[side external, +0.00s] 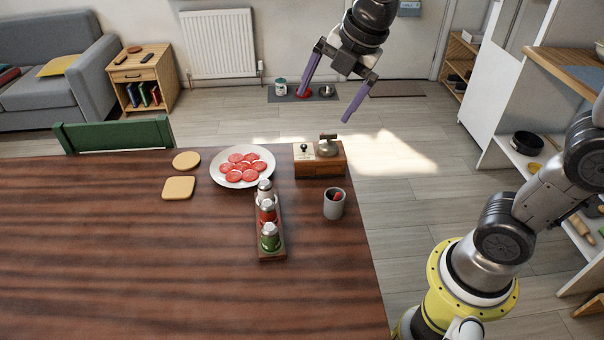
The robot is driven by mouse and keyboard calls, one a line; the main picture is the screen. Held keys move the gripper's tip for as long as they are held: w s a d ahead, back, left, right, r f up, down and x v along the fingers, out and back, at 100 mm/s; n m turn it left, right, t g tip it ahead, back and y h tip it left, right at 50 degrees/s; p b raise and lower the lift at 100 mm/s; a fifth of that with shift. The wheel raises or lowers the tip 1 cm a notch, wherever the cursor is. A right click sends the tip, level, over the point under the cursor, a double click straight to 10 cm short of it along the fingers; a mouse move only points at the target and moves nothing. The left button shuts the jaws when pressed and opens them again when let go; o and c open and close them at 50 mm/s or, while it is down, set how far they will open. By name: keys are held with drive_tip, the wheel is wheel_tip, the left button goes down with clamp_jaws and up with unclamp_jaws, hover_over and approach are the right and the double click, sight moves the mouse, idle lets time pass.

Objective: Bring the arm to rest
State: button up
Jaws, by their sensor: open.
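My gripper (325,105) is at the top of the side external view, with its two purple fingers spread wide apart. It is open and nothing shows between the fingers. It hangs in the air above the table's far right corner, apart from everything on the table. My arm rises from a yellow base ring at the lower right, and part of it between there and the gripper is outside the picture.
On the wooden table (110,270), a small wooden box (320,169) with lids stands nearest below my gripper. Nearby are a grey cup (334,204), a rack (271,254) of shakers, a plate (228,184) of red slices and two tan pieces (179,187). The front left is clear.

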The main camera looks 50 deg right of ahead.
drive_tip(key=s+d+f+m, duration=0.1)
drive_tip(key=s+f+m, duration=0.1)
drive_tip(key=s+m, duration=0.7)
drive_tip(key=s+d+f+m+t, duration=0.1)
drive_tip(key=s+f+m, duration=0.1)
drive_tip(key=s+m, duration=0.7)
drive_tip(key=shift+s+d+m, duration=0.25)
drive_tip(key=shift+d+m, duration=0.15)
drive_tip(key=shift+m, duration=1.3)
